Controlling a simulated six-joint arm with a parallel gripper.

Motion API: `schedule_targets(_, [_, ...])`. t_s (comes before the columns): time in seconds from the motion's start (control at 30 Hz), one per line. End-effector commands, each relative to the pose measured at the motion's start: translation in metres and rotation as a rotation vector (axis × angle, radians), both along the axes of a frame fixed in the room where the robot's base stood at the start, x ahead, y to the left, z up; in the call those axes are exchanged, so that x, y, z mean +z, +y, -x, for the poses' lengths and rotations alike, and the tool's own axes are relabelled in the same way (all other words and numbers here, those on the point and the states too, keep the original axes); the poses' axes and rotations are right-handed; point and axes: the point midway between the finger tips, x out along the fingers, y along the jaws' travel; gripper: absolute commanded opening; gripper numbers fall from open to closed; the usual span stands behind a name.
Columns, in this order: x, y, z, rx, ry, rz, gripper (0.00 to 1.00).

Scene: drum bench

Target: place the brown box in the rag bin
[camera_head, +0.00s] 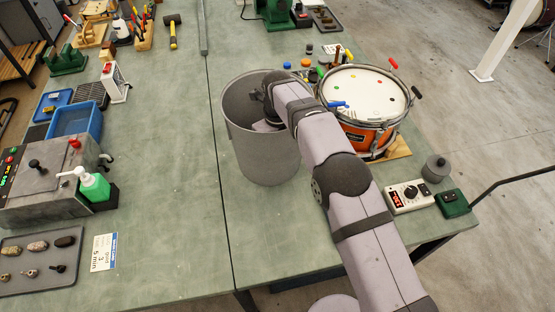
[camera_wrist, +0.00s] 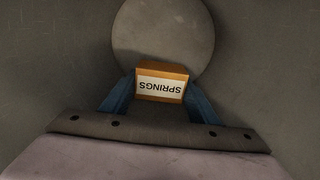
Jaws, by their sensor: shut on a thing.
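The rag bin (camera_head: 262,150) is a tall grey cylinder standing upright on the green bench, right of the seam. My arm reaches over its rim and my gripper is down in its mouth, mostly hidden in the head view. In the wrist view my gripper (camera_wrist: 160,95) has its two blue fingers shut on the sides of the brown box (camera_wrist: 162,69). The box has a white label reading "SPRINGS", upside down in the picture. Beyond it shows the bin's round grey floor (camera_wrist: 150,30), and the grey wall surrounds it. The box looks held above the floor; the gap is hard to judge.
An orange drum (camera_head: 370,135) with coloured pieces on its head stands close right of the bin. A control box (camera_head: 408,197) sits near the bench's right edge. The green bench left of the bin (camera_head: 165,150) is clear.

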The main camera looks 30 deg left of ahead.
Motion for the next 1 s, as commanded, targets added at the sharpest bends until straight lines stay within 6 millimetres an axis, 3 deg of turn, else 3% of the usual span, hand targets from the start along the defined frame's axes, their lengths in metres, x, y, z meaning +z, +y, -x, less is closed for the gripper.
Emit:
schedule_targets(0.17, [-0.005, 0.0, 0.0, 0.0, 0.0, 0.001, 0.26])
schedule_targets(0.5, [-0.038, 0.0, 0.0, 0.0, 0.0, 0.001, 0.26])
schedule_targets(0.9, [-0.043, 0.0, 0.0, 0.0, 0.0, 0.0, 0.26])
schedule_targets(0.93, [-0.042, 0.0, 0.0, 0.0, 0.0, 0.0, 0.61])
schedule_targets(1.0, [-0.042, 0.0, 0.0, 0.0, 0.0, 0.0, 0.73])
